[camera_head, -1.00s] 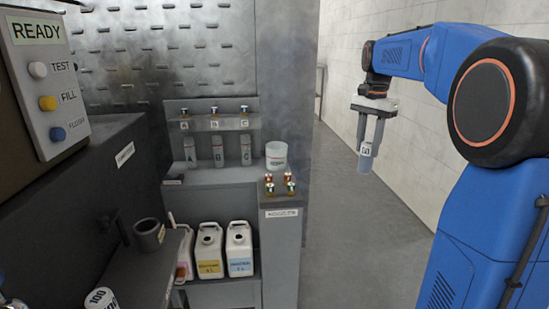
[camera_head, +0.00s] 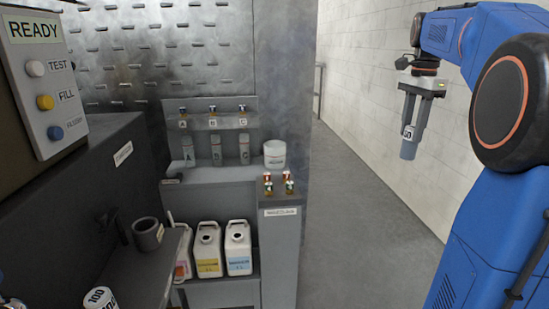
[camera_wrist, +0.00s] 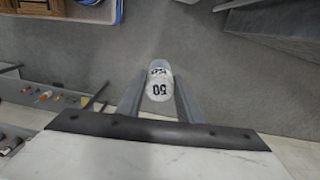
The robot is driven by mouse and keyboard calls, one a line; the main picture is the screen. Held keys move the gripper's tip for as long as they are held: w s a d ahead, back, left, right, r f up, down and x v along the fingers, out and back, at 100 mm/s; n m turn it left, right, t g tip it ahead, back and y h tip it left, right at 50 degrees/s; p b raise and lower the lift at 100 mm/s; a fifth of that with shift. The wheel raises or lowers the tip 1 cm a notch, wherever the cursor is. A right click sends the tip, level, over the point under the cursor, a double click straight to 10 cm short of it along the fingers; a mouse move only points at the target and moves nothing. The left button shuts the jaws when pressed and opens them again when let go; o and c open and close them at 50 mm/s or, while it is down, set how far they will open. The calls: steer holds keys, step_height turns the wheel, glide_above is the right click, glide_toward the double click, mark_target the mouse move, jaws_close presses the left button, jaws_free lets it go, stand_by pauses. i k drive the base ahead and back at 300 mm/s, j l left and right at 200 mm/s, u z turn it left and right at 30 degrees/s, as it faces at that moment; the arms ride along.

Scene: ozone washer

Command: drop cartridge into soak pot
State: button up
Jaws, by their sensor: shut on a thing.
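My gripper (camera_head: 412,122) is shut on a grey cylindrical cartridge (camera_head: 408,147) with a white label. It hangs upright in the air over the floor at the right, well apart from the shelves. In the wrist view the cartridge (camera_wrist: 158,84) sits between the two fingers, and its label seems to read 50. A white pot (camera_head: 275,158) with a small label I cannot read stands on top of the low cabinet near the middle. A dark grey open cup (camera_head: 148,234) stands on the left bench. I cannot tell for sure which is the soak pot.
Grey bottles (camera_head: 216,150) stand on the back shelf. Small red- and green-capped vials (camera_head: 278,184) sit in front of the white pot. White jugs (camera_head: 208,250) fill the shelf below. A control panel (camera_head: 40,75) reads READY at upper left. The aisle floor (camera_head: 350,215) is clear.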

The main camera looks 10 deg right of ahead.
mark_target(279, 163)
steer(key=i+l+u, duration=0.2)
steer(key=u, duration=0.15)
steer(key=i+l+u, duration=0.7)
steer(key=k+j, duration=0.1)
